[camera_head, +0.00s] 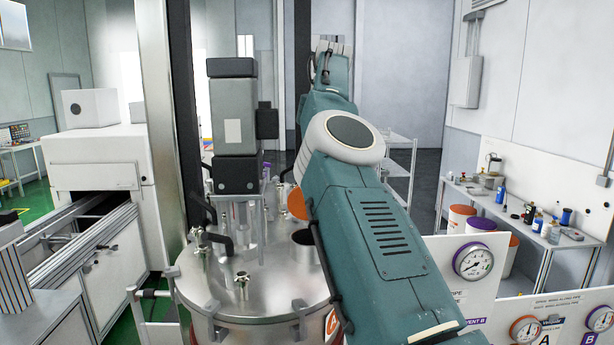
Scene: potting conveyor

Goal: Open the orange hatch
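A round steel tank lid (210,270) fills the lower middle of the view. The orange hatch (297,203) shows as an orange disc at the right of the lid, partly hidden behind my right arm. It looks tilted up beside a dark round opening (303,238) in the lid. My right arm comes in from the lower right and reaches up and away past the hatch. Its far end, with my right gripper (330,52), is above and beyond the hatch; I cannot make out whether its fingers are apart. My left gripper is not in view.
A grey-black motor unit (234,125) stands on the lid, with valves (242,284) and black handles around it. A panel with gauges (473,262) is at the right. A bench with bottles (530,215) stands behind it. A conveyor (70,235) is at the left.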

